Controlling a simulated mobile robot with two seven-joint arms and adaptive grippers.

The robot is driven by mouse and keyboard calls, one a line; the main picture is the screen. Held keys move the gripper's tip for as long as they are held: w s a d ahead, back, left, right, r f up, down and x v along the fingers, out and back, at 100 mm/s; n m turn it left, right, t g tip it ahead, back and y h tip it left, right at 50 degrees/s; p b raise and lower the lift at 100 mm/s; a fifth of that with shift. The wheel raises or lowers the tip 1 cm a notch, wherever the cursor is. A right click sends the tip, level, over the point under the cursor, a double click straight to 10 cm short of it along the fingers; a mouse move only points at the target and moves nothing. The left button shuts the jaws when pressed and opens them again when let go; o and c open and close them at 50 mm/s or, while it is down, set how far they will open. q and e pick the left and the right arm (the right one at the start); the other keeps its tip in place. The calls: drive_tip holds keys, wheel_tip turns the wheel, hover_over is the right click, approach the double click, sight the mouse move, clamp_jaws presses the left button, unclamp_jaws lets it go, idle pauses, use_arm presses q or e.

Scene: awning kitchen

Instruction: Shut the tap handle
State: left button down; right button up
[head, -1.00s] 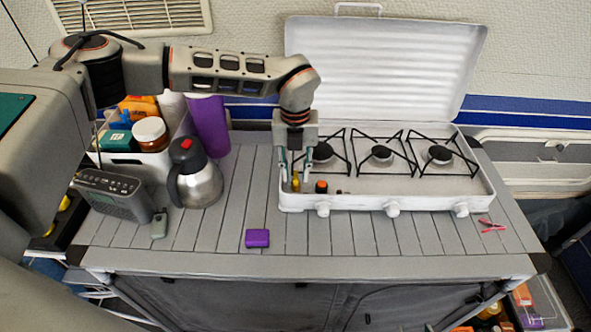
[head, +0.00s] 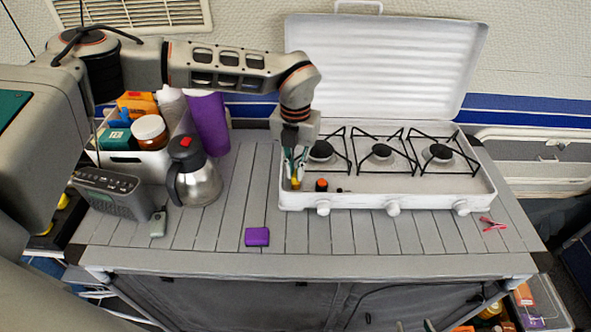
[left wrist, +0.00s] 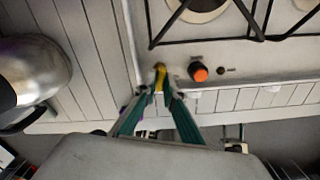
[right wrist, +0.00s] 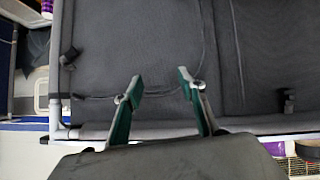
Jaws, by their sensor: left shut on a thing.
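The tap handle is a small yellow lever (left wrist: 161,73) at the front left corner of the white gas stove (head: 440,202). My left gripper (head: 295,180) points down over that corner. Its green-lined fingers are closed around the yellow handle, which shows between the fingertips in the left wrist view (left wrist: 160,95). A black knob with an orange top (left wrist: 199,73) stands just right of the handle, apart from the fingers. My right gripper (right wrist: 157,78) is open and empty in front of the grey fabric cabinet front.
A steel jug (head: 197,180), a crate (head: 130,158) of jars and a grey radio (head: 110,194) stand left of the stove. A purple block (head: 257,237) and red pegs (head: 492,224) lie on the slatted top. The front middle is mostly clear.

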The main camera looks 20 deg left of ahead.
use_arm(q)
drive_tip(key=m, duration=0.3)
drive_tip(key=shift+m, duration=0.4)
drive_tip(key=m, duration=0.3)
drive_tip(key=shift+m, duration=0.3)
drive_tip(key=m, duration=0.3)
drive_tip(key=shift+m, duration=0.3)
drive_tip(key=shift+m+p, duration=0.4)
drive_tip(key=shift+m, duration=1.3)
use_arm(e)
drive_tip(key=shift+s+d+f, duration=0.25)
drive_tip(key=shift+d, duration=0.1)
drive_tip(key=shift+r, duration=0.1)
use_arm(q)
drive_tip(key=c, duration=2.1)
unclamp_jaws()
drive_tip(key=shift+c, duration=0.2)
drive_tip(key=shift+r, duration=0.1)
